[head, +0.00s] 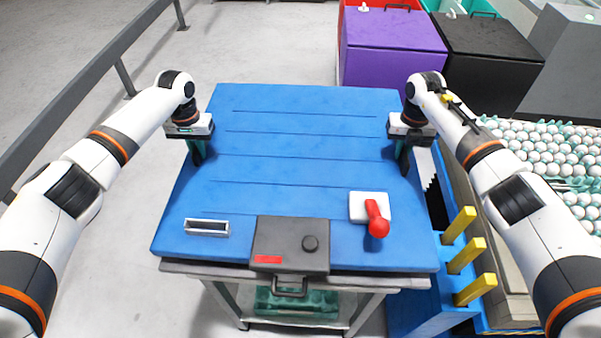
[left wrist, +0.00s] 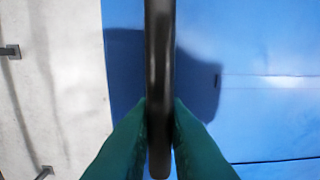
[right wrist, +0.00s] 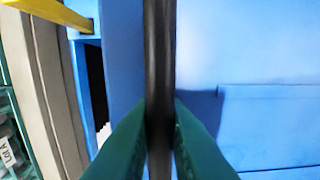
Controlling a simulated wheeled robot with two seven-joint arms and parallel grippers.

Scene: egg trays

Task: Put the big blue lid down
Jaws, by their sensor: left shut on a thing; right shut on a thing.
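The big blue lid (head: 290,150) is a wide blue panel with shallow grooves in the middle of the head view. It appears to lie flat, above or on a grey cart; whether it rests fully cannot be told. My left gripper (head: 197,152) is at its left edge, shut on a black bar handle (left wrist: 160,60). My right gripper (head: 405,155) is at its right edge, shut on another black bar handle (right wrist: 160,60). The lid's surface also shows beside the handle in the left wrist view (left wrist: 270,110) and the right wrist view (right wrist: 265,50).
A dark box (head: 270,240), a small metal frame (head: 206,227) and a white block with a red knob (head: 378,228) are at the near edge. Yellow posts (head: 467,255) stand at right. Egg trays (head: 560,187) lie further right. Purple (head: 392,55) and black bins stand behind.

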